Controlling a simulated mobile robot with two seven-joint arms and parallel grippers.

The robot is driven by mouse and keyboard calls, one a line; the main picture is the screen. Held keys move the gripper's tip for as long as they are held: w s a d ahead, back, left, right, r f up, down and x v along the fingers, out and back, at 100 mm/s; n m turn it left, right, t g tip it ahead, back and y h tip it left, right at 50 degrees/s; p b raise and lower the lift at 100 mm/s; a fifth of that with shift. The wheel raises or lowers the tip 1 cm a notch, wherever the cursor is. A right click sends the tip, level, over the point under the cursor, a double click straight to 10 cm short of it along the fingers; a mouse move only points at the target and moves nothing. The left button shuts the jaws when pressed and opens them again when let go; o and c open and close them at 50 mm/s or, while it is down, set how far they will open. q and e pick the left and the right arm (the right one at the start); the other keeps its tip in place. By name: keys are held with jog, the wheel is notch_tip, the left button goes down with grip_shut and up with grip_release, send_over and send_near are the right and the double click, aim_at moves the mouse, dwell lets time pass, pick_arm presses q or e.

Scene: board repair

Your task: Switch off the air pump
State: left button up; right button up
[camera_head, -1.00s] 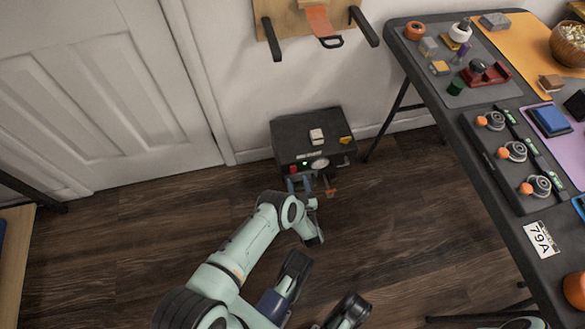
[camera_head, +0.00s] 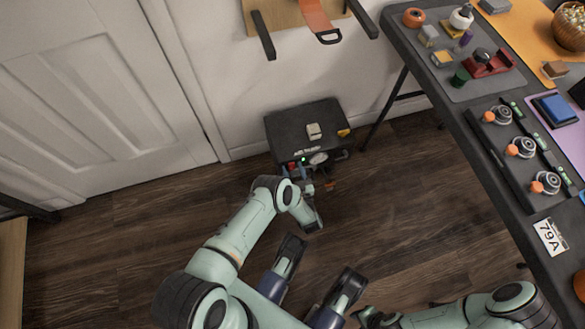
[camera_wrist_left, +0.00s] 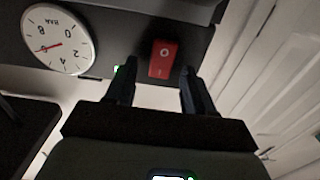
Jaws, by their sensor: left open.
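The air pump (camera_head: 290,124) is a dark box on the floor against the wall. Its front has a round white gauge (camera_wrist_left: 58,40) with a red needle, a lit green lamp (camera_wrist_left: 119,70) and a red rocker switch (camera_wrist_left: 163,58). The green lamp also shows in the head view (camera_head: 304,159). My left gripper (camera_head: 294,171) is at the pump's front, open, and its lower parts are hard to make out there. In the left wrist view its two dark fingers (camera_wrist_left: 158,88) stand either side of the switch, apart from each other; contact cannot be told.
A dark workbench (camera_head: 480,150) with tools and parts stands at right, its leg (camera_head: 384,108) near the pump. A wall board (camera_head: 285,14) with dark brackets hangs above the pump. A white door (camera_head: 90,90) is at left. Wooden floor is clear left and right of my arm.

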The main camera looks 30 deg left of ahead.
pick_arm(q)
grip_shut()
jog(key=shift+s+d+f+t+y, duration=0.1)
jog(key=shift+f+t+y, duration=0.2)
jog(key=shift+t+y, duration=0.15)
jog(key=shift+f+t+y, duration=0.15)
jog(key=shift+t+y, duration=0.5)
jog(key=shift+y, duration=0.2)
pick_arm(e)
jog(key=shift+s+f, duration=0.1)
jog(key=shift+s, duration=0.25)
pick_arm(q)
grip_release()
jog(key=shift+f, duration=0.1)
pick_arm(e)
jog(key=shift+d, duration=0.1)
